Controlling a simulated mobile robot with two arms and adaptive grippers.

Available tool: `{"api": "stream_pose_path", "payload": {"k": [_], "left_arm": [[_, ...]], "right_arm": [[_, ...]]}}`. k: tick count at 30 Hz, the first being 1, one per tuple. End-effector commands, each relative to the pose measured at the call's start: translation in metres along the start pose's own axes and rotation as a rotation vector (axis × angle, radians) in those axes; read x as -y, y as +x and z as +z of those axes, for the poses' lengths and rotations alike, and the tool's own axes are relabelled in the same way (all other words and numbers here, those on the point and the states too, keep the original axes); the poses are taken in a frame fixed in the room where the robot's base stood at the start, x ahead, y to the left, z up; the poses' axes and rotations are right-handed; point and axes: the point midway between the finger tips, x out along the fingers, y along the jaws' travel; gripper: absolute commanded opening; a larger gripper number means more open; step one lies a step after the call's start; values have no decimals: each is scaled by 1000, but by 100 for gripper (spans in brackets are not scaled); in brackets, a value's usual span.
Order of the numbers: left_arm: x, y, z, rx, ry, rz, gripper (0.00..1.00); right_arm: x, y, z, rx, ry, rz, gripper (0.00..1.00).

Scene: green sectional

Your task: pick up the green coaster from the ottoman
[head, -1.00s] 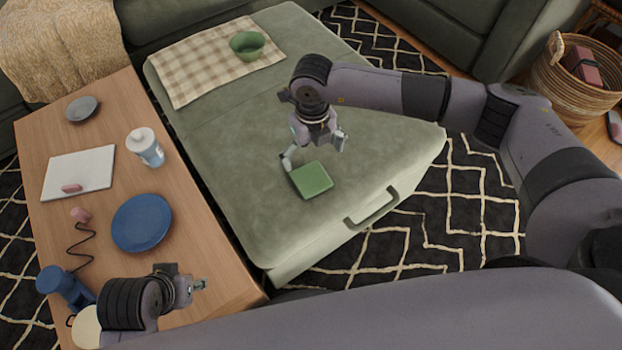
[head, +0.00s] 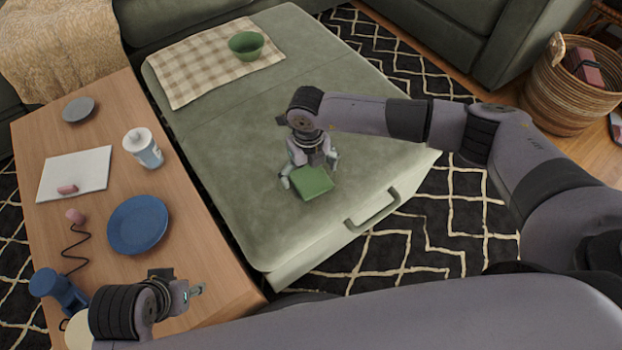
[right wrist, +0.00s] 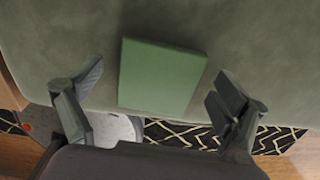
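The green coaster (head: 312,183) is a flat square lying on the green ottoman (head: 250,200), near its front edge. My right gripper (head: 308,172) is open and low over the ottoman, at the coaster's far side, with its fingers spread apart. In the right wrist view the coaster (right wrist: 160,76) lies between and just beyond the two open fingertips (right wrist: 158,85), with a gap on each side. My left gripper (head: 196,290) is over the near end of the wooden table; its finger opening is too small to judge.
A green bowl (head: 246,46) sits on a checkered cloth (head: 195,75) at the ottoman's far end. The ottoman's middle is clear.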

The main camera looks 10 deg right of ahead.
Motion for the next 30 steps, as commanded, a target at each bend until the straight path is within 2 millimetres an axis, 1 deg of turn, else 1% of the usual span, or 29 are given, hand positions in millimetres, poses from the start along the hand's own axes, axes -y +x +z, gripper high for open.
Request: {"api": "stream_pose_path", "payload": {"k": [1,2,20,27,30], "left_arm": [[0,0,0,0,0,0,40],[0,0,0,0,0,0,40],[0,0,0,0,0,0,40],[0,0,0,1,0,0,40],[0,-1,0,1,0,0,40]], "right_arm": [[0,0,0,0,0,0,87],[0,0,0,0,0,0,85],[0,0,0,0,1,0,45],[0,-1,0,0,1,0,45],[0,-5,0,1,1,0,45]]}}
